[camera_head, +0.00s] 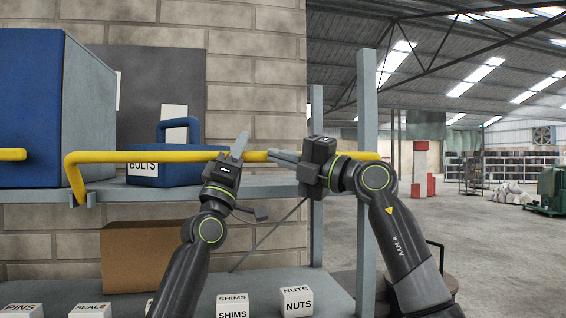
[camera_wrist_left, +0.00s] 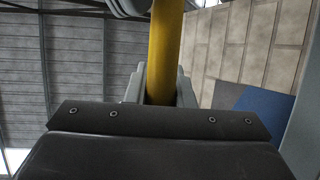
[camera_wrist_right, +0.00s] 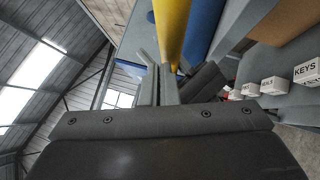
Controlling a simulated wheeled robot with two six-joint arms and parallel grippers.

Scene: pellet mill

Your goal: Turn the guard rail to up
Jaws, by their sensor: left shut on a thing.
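The yellow guard rail (camera_head: 120,157) runs level across the front of the upper shelf, with its left end bent down to a grey bracket (camera_head: 82,197). My left gripper (camera_head: 238,147) is shut on the rail near its middle. In the left wrist view the rail (camera_wrist_left: 164,60) passes between its two fingers (camera_wrist_left: 160,92). My right gripper (camera_head: 283,156) is at the rail, just right of the left one. In the right wrist view its fingers (camera_wrist_right: 158,85) are close together, with the rail (camera_wrist_right: 172,30) beside them rather than between. Contact there is unclear.
A blue bin labelled BOLTS (camera_head: 165,172) and a large blue cabinet (camera_head: 40,110) stand behind the rail. A cardboard box (camera_head: 140,250) and several small labelled boxes (camera_head: 297,302) are on the lower shelf. A grey post (camera_head: 366,120) stands at right; open floor lies beyond.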

